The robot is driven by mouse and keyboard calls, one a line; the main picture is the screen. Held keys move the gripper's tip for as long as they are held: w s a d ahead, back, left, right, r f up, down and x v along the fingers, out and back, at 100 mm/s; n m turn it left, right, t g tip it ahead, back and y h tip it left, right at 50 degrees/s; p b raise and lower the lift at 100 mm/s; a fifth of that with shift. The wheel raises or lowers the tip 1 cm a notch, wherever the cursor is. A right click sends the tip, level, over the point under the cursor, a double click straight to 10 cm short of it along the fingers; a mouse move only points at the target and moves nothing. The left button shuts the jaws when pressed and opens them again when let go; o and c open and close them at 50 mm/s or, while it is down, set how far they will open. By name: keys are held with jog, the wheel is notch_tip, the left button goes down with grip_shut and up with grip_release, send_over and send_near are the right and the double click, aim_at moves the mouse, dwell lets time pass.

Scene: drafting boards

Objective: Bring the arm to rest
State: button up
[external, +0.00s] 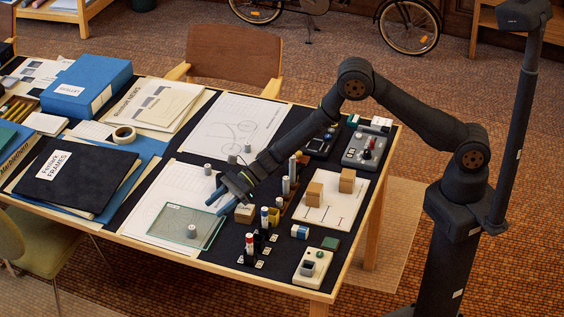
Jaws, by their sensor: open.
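My arm reaches from the right across the drafting table (345,268). My gripper (215,203) is open above the table's middle, its blue-grey fingers pointing down and left. Nothing shows between the fingers. A glass plate (165,231) with a small grey cylinder (192,232) on it lies just below and left of the gripper in the picture. A tan block (244,214) sits close by on the right. The gripper's exact height above these is hard to tell.
Several small pots and bottles stand right of the gripper. Two wooden blocks (314,194) (347,180) sit on a white sheet. Grey cylinders (208,169) stand near the drawing sheet (228,128). A blue box (87,84), folders and tape (123,135) fill the left side.

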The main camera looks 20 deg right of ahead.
aim_at(190, 228)
jog(key=x, duration=0.7)
jog(key=shift+s+a+f, duration=0.1)
jog(key=shift+a+f, duration=0.15)
jog(key=shift+a, duration=0.05)
jog(key=shift+s+a, duration=0.1)
jog(key=shift+a, duration=0.3)
jog(key=r, duration=0.3)
jog(key=d+r, duration=0.1)
jog(key=shift+w+r, duration=0.3)
jog(key=shift+w, duration=0.1)
jog(key=w+d+r, duration=0.7)
jog(key=d, duration=0.2)
notch_tip(190, 228, up, 24)
jog(key=w+d+m+t, duration=0.3)
jog(key=w+d, duration=0.3)
jog(key=w, duration=0.2)
jog(key=shift+w+d+r+m+t, duration=0.3)
jog(key=shift+r+m+t, duration=0.1)
jog(key=shift+t, duration=0.2)
jog(key=shift+o, duration=0.4)
jog(key=shift+o, duration=1.4)
